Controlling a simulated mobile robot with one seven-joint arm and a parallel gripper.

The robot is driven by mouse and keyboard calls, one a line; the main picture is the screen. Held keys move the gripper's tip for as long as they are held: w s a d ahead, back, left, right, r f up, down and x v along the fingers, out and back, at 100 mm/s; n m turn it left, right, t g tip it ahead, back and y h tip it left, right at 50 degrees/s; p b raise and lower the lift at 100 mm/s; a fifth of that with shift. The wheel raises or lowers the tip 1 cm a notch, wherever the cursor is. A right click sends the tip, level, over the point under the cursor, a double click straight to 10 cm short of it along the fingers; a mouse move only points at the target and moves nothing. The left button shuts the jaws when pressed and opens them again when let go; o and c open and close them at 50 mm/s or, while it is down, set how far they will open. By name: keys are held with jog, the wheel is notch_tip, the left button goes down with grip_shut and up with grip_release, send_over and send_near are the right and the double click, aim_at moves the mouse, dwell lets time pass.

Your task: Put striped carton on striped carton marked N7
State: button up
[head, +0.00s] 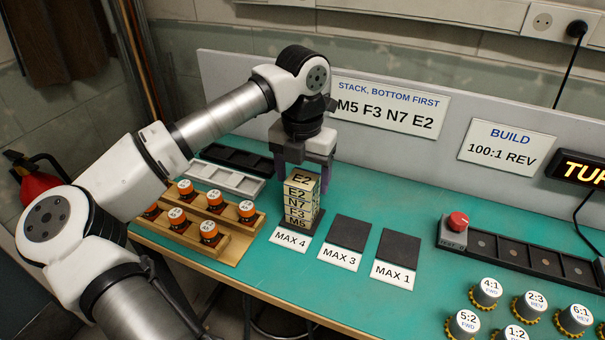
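Striped cartons stand in one upright stack on the left dark pad, above the MAX 4 card. From the bottom their front labels read M5, F3, N7 (296,203) and E2. The top striped carton, E2 (303,179), also has E2 on its upper face and sits on N7, roughly in line with it. My gripper (303,177) points down over the stack, with its purple-grey fingers on either side of the top carton. Whether the fingers touch the carton is not clear from this view.
A sign (387,108) reads M5 F3 N7 E2, bottom first. Two empty dark pads, MAX 3 (349,233) and MAX 1 (398,248), lie to the right. Orange-and-black jars stand in a wooden rack (233,243) at left. A red button (457,221) is at right.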

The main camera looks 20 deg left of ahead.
aim_at(302, 179)
notch_tip(302, 179, up, 12)
jog(key=shift+r+b, duration=0.15)
jog(key=shift+b, duration=0.25)
dwell(0.3)
dwell(0.4)
